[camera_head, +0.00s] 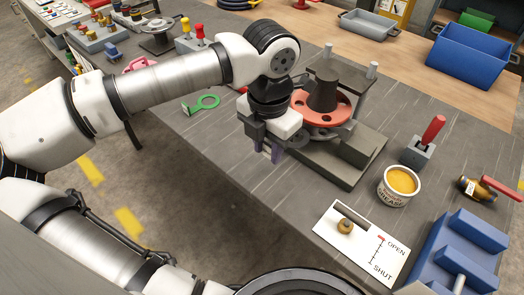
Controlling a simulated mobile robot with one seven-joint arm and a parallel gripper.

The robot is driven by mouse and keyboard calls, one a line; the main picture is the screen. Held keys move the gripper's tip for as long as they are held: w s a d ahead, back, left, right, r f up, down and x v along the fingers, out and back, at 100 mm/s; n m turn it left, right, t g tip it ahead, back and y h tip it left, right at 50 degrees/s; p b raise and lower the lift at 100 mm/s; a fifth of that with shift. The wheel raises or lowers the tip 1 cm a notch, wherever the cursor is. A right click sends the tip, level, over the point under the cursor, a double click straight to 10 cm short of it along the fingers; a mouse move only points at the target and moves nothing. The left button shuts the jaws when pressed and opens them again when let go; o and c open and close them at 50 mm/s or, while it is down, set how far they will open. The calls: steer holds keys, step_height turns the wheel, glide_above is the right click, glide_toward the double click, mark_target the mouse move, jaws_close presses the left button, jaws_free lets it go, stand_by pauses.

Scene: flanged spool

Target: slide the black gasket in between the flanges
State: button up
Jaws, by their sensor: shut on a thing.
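The flanged spool stands on a grey base (345,172) at the middle of the bench. Its upper flange is an orange-red disc (318,118) with holes and a dark cone-shaped hub (323,95) on top. A grey lower flange (335,132) shows partly beneath it. My gripper (269,151) points down at the left front side of the spool, shut on the black gasket (298,141). Only a dark rounded part of the gasket shows beside the fingers, at the flanges' near left edge. My gripper hides the rest, and I cannot tell whether it is between the flanges.
A grease tin (398,187), a red-handled lever box (418,150), a brass valve (478,188) and an OPEN/SHUT plate (360,246) are at right.

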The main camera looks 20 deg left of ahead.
steer(key=shift+w+d+b, duration=0.45)
steer(key=shift+w+d, duration=0.15)
steer(key=shift+w, duration=1.1)
steer(key=shift+w+d+b, duration=0.45)
steer(key=shift+w+d, duration=0.15)
steer(key=shift+w, duration=1.05)
steer(key=shift+w+d+b, duration=0.45)
steer(key=shift+w+d, duration=0.15)
steer(key=shift+w, duration=1.1)
steer(key=shift+f+b, duration=0.5)
steer(key=shift+b, duration=0.1)
steer(key=o, duration=0.9)
